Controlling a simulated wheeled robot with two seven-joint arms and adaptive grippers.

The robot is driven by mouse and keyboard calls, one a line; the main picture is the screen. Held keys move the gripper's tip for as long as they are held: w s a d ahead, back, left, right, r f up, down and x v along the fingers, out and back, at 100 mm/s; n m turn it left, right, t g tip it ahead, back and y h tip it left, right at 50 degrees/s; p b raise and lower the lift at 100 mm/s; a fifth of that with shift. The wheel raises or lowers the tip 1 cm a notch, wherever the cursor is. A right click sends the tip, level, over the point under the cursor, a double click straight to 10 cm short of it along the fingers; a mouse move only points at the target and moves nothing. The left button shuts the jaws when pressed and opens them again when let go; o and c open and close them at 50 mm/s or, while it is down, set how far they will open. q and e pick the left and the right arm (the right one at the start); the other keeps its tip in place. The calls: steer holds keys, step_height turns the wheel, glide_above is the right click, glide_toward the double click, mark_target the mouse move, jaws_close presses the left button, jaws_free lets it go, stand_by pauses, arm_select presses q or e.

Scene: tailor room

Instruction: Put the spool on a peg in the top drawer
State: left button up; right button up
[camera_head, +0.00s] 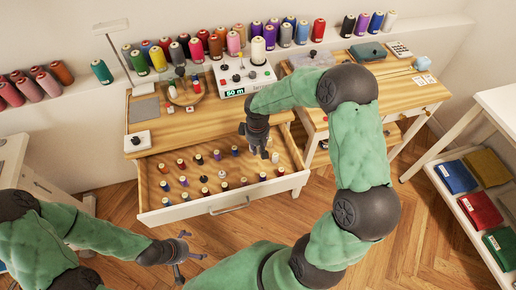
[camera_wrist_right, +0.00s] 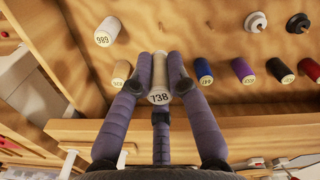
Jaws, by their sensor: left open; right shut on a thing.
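The top drawer (camera_head: 152,198) is pulled open and holds rows of small spools standing in it. My right gripper (camera_wrist_right: 158,75) is shut on a pale cream spool (camera_wrist_right: 158,97) labelled 738, over the drawer's back right part in the head view. The spool's lower end is hidden, so I cannot tell whether it touches a peg. In the wrist view a tan spool (camera_wrist_right: 121,72) and a blue spool (camera_wrist_right: 204,72) stand on either side, apart from it. My left gripper (camera_head: 184,248) is open and empty, in front of the drawer.
The wooden table top (camera_head: 190,127) lies behind the drawer, with a white machine (camera_head: 245,80) and a round spool holder (camera_head: 185,92). Large thread spools line the back ledge. A second table (camera_head: 400,87) stands at right. The floor (camera_head: 400,225) in front is open.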

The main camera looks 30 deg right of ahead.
steer(key=shift+f+b, duration=1.75)
steer(key=shift+f, duration=0.65)
steer(key=shift+f+b, duration=1.2)
steer(key=shift+f, duration=0.5)
steer(key=shift+f+b, duration=0.35)
steer(key=shift+f, duration=0.15)
steer(key=o, duration=0.8)
steer(key=shift+c, duration=0.2)
step_height(320, 180, up, 12)
